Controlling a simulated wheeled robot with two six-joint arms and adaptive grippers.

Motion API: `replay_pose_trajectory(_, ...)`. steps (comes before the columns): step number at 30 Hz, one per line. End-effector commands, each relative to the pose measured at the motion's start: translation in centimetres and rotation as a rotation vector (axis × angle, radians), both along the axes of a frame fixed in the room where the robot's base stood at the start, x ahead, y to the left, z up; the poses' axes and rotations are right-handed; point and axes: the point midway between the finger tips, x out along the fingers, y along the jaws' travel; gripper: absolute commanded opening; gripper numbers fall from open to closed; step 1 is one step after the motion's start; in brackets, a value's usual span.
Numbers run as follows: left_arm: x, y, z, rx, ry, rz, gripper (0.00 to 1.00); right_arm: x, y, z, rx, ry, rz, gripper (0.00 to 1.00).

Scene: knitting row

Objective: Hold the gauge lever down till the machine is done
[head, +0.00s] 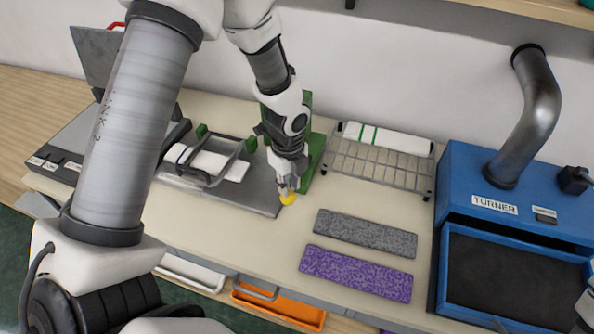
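A yellow knob (289,199) shows at the front of a green upright machine part (315,160), beside the right end of a grey metal plate (262,196). It looks like the end of the gauge lever; the lever's shaft is hidden behind my gripper. My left gripper (287,188) points down at the knob, its fingertips right at it or just above it. I cannot tell whether they touch, or whether the fingers are open or shut. My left arm covers part of the green machine. A piece of my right arm shows at the right edge; its gripper is not visible.
A white roll with green stripes (387,139) lies on a wire rack (375,170). A grey knitted strip (365,233) and a purple one (356,274) lie in front. The blue TURNER machine (455,185) fills the right. An orange tray (278,306) sits below the table edge.

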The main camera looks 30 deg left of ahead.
Motion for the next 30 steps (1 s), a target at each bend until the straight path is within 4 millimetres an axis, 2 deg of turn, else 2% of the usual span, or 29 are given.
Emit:
replay_pose_trajectory(15,-0.4,-0.1,-2.2,0.0,0.001,0.0,0.23,0.0,0.0,-1.4,0.0,0.0,0.0,0.39)
replay_pose_trajectory(30,-0.3,-0.1,-2.0,0.0,0.001,0.0,0.23,0.0,0.0,-1.2,0.0,0.0,0.0,0.39)
